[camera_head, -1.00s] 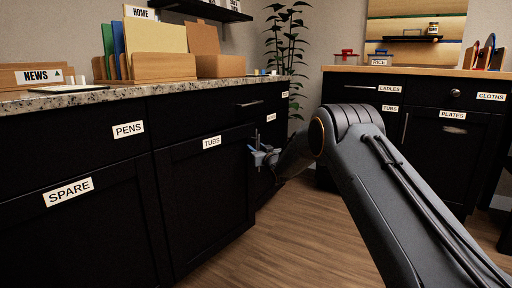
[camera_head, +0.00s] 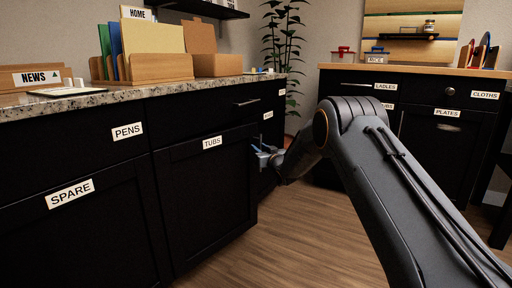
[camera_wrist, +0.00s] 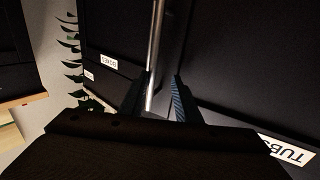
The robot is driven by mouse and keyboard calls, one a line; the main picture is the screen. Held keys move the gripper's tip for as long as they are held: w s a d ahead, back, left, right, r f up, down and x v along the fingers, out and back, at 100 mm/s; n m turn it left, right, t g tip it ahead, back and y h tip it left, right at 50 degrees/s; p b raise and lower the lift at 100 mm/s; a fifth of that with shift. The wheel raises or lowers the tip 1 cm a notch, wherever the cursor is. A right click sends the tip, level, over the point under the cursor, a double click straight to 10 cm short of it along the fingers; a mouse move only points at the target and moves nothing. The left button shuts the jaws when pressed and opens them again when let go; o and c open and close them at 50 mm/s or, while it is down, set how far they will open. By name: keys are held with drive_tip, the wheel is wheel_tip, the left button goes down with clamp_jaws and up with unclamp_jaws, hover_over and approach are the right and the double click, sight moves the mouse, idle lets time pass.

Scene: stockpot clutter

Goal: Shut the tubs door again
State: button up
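The tubs door (camera_head: 207,200) is a black panel low in the left cabinet run, with a white TUBS label at its top. Its right edge seems to stand slightly out from the cabinet; how far is hard to tell in the dark. My gripper (camera_head: 264,157) is at that right edge, at upper door height. In the wrist view my gripper (camera_wrist: 161,82) has its two fingers apart, with a silver bar handle (camera_wrist: 155,45) running between them, nearer the left finger. A gap shows at the right finger. The TUBS label (camera_wrist: 287,151) is at lower right there.
The spare door (camera_head: 75,225) and pens drawer (camera_head: 85,140) are to the left. A granite counter (camera_head: 130,94) with file holders is above. A plant (camera_head: 284,45) and the plates cabinet (camera_head: 440,165) are behind. Wooden floor (camera_head: 265,255) is clear in front.

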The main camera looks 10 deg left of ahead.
drive_tip(key=shift+s+d+p, duration=0.3)
drive_tip(key=shift+d+p, duration=0.15)
drive_tip(key=shift+d, duration=0.45)
drive_tip(key=shift+s+d+p, duration=0.3)
drive_tip(key=shift+d+p, duration=0.15)
drive_tip(key=shift+d, duration=0.45)
drive_tip(key=shift+s+d+p, duration=0.3)
drive_tip(key=shift+d+p, duration=0.15)
drive_tip(key=shift+d, duration=0.45)
